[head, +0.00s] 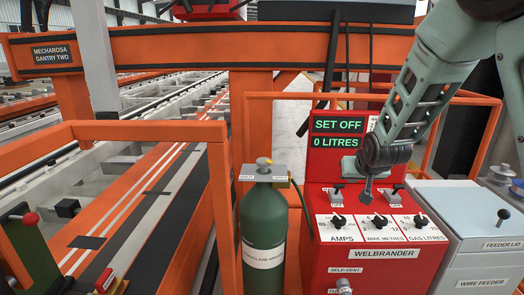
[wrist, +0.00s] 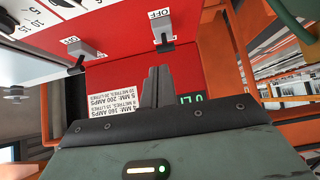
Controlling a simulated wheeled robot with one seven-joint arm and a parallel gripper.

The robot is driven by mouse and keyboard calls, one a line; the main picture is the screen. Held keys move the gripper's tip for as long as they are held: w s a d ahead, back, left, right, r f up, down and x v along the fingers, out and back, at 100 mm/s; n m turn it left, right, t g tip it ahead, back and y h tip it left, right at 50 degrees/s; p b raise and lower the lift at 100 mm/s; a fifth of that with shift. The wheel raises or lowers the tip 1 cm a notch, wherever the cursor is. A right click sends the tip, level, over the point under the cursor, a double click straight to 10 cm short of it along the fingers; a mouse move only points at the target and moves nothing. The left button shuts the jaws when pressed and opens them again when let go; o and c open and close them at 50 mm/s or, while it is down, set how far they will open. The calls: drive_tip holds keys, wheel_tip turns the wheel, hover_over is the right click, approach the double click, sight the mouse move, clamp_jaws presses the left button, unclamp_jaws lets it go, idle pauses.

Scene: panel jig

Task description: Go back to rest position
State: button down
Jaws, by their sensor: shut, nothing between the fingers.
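My gripper (head: 367,193) is shut and empty, hanging at the right in front of the red Welbrander panel (head: 385,262). In the wrist view its fingers (wrist: 157,84) are together, with nothing between them. They are over the panel's upper part, near a toggle switch (wrist: 164,42) by an OFF label, apparently apart from it. The green-lit display (head: 338,132) reads SET OFF and 0 LITRES. A row of knobs (head: 380,221) is marked AMPS, WIRE METRES and GAS LITRES. My forearm comes down from the upper right and hides part of the panel's upper edge.
A green gas cylinder (head: 262,235) stands left of the panel. The wire feeder (head: 485,245) stands right of it. An orange rail frame (head: 150,132) and a gantry beam (head: 240,45) lie left and behind. A small printed card (wrist: 118,102) shows beside the fingers.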

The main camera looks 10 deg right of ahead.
drive_tip(key=s+a+n+g+y, duration=0.2)
drive_tip(key=s+a, duration=0.4)
drive_tip(key=a, duration=0.3)
drive_tip(key=s+a+n+g+y, duration=0.1)
drive_tip(key=s+a+n+y, duration=0.1)
drive_tip(key=s+a, duration=0.5)
drive_tip(key=s+a+n+g, duration=0.2)
drive_tip(key=s+a, duration=0.3)
drive_tip(key=s, duration=0.5)
drive_tip(key=s+a+r+n+g+h, duration=0.1)
drive_tip(key=s+a+n+g, duration=0.2)
drive_tip(key=s, duration=0.8)
drive_tip(key=shift+a+n, duration=0.9)
drive_tip(key=shift+n, duration=0.1)
